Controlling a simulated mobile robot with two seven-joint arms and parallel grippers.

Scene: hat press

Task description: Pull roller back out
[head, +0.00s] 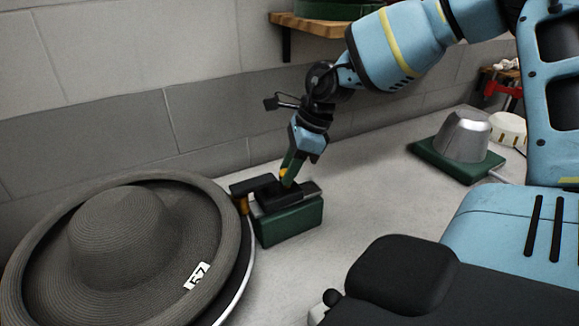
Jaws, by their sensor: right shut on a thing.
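The roller unit is a green block (289,222) with a black slide (283,197) on top, standing on the counter. A black roller arm (251,186) reaches left from it to the rim of the grey hat (120,222), which has a wide upturned brim and a small white tag. I cannot tell whether the roller touches the brim. My right gripper (289,178) points down onto the top of the unit and is shut on it; the gripped part is mostly hidden. My left gripper is not in view.
A silver hat form (463,136) on a green base (457,162) and a white round object (507,129) stand at the back right. A wooden shelf (325,27) hangs on the tiled wall. The counter is clear between the roller unit and the form.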

